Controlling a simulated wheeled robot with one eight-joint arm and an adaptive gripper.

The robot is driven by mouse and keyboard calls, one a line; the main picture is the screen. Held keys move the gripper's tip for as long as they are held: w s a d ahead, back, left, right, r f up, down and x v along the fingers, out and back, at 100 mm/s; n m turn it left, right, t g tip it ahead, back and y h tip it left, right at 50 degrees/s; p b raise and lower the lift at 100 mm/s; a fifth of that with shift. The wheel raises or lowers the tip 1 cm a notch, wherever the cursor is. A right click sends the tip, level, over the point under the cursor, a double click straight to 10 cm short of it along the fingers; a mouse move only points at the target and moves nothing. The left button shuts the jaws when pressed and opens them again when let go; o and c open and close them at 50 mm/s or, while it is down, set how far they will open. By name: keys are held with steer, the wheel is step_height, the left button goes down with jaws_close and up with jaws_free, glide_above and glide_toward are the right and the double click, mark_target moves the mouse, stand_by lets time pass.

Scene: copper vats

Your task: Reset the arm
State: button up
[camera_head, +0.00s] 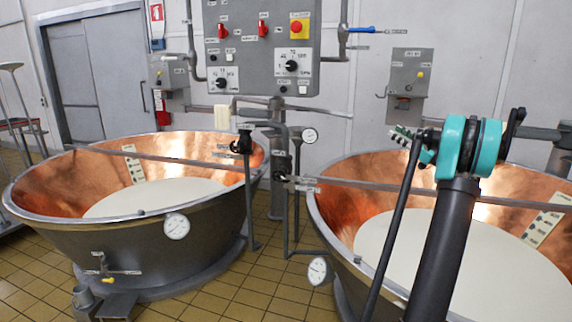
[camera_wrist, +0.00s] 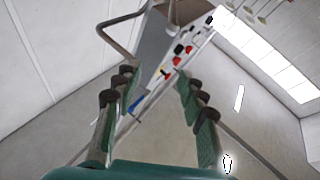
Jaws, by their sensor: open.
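My arm rises in the lower right of the head view, in front of the right copper vat (camera_head: 345,190). My gripper (camera_head: 400,134) is at its top, pointing left towards the wall panel and held above the vat's rim. In the wrist view my gripper (camera_wrist: 155,78) is open, with its two green-padded fingers apart and nothing between them. Beyond the fingers the wrist view shows the control panel (camera_wrist: 172,68) tilted, with red, black and yellow knobs.
The left vat (camera_head: 60,190) and the right vat hold white liquid. The grey control panel (camera_head: 262,45) is on the wall behind. A small grey box (camera_head: 410,70) hangs at right.

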step_height(320, 180, up, 5)
steer(key=a+m+t+h, duration=0.2)
steer(key=m+t+h, duration=0.65)
steer(key=h, duration=0.35)
steer(key=s+a+f+m+g+h, duration=0.4)
steer(key=s+f+g, duration=0.1)
steer(key=s+f, duration=0.5)
steer(key=s+a+f+m+g+h, duration=0.3)
steer(key=s+a+f+g+h, duration=0.25)
steer(key=f, duration=0.55)
steer(key=s+a+f+n+g+y, duration=0.1)
steer(key=s+a+f+g, duration=0.2)
steer(key=s+f, duration=0.3)
steer(key=s+a+f+n+g+y, duration=0.1)
steer(key=s+a+f, duration=0.4)
steer(key=s, duration=0.8)
steer(key=s+a+f+n+g+y, duration=0.1)
steer(key=s+a+f+g+y, duration=0.2)
steer(key=s+f, duration=0.6)
steer(key=shift+s+a+f+n+g, duration=0.15)
steer(key=shift+s+a+n+g, duration=0.2)
steer(key=shift+s+a+g, duration=0.5)
steer(key=shift+w, duration=0.15)
